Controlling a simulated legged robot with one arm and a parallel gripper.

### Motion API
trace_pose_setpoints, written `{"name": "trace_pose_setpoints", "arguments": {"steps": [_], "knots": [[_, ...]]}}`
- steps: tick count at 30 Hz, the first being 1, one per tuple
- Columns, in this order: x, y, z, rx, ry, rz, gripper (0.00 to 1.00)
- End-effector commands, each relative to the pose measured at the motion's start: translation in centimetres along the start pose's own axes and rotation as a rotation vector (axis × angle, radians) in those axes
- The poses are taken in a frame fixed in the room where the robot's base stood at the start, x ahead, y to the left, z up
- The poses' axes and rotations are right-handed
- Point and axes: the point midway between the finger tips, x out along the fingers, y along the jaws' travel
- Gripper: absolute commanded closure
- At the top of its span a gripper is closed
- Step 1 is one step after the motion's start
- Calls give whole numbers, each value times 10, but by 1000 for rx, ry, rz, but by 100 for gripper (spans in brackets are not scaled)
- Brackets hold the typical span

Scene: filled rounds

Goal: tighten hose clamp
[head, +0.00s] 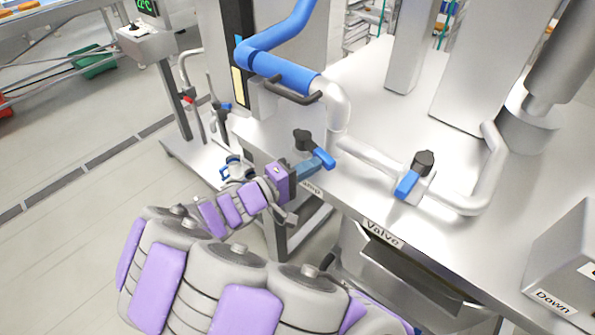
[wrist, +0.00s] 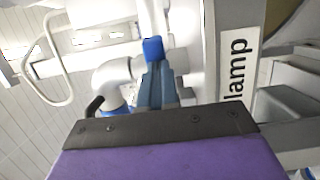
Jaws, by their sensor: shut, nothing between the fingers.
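The hose clamp has a black knob (head: 303,138) and a blue lever (head: 324,158) and stands near the front edge of the steel table, above a partly hidden label ending in "amp" (head: 312,188). My gripper (head: 314,166) is shut and empty, its blue-grey fingertips right at the end of the blue lever. In the wrist view the lever's blue end (wrist: 153,49) shows just beyond my fingertips (wrist: 159,66). I cannot tell whether they touch. The fingers partly hide the clamp's lower part.
A second blue lever (head: 406,185) sits right of the clamp, above the "Valve" label (head: 382,234). A blue hose (head: 284,73) with a black handle (head: 285,92) joins white pipework (head: 337,105). The floor at left is open.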

Motion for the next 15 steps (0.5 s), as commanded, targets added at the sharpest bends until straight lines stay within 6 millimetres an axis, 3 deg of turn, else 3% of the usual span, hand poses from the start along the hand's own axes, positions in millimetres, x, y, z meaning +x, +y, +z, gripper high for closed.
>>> {"name": "trace_pose_setpoints", "arguments": {"steps": [15], "knots": [[24, 1, 8, 2, 61, 3, 100]]}}
